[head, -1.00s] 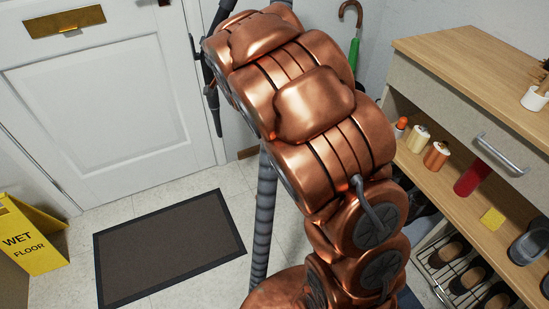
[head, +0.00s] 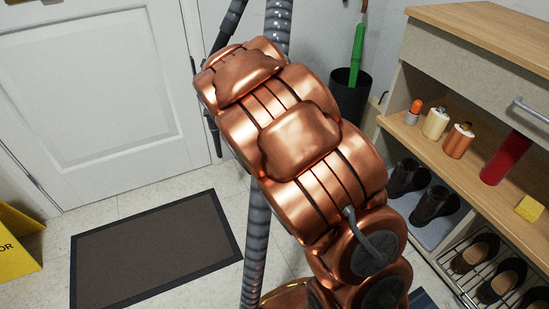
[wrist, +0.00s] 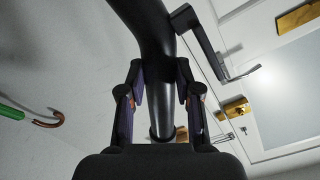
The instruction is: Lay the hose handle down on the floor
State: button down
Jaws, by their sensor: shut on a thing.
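The hose handle is a black curved tube (wrist: 150,25) with a side grip. In the wrist view my gripper (wrist: 159,82) has its fingers on both sides of the tube, shut on it. In the head view part of the black tube (head: 228,25) shows above my copper arm, up off the floor and in front of the door. The grey ribbed hose (head: 256,230) runs down behind my arm, and shows again above it. My arm hides most of the gripper in the head view. The pale tiled floor (head: 222,185) shows around the mat.
A dark mat (head: 155,250) lies before the white door (head: 100,90). A yellow wet-floor sign (head: 18,240) stands at the left edge. A wooden shelf unit (head: 470,60) with bottles and shoes is close on the right. A black bin (head: 350,95) holds a green umbrella (head: 358,45).

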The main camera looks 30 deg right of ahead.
notch_tip(320, 180, down, 14)
jog(key=b, duration=1.2)
jog(key=shift+b, duration=0.4)
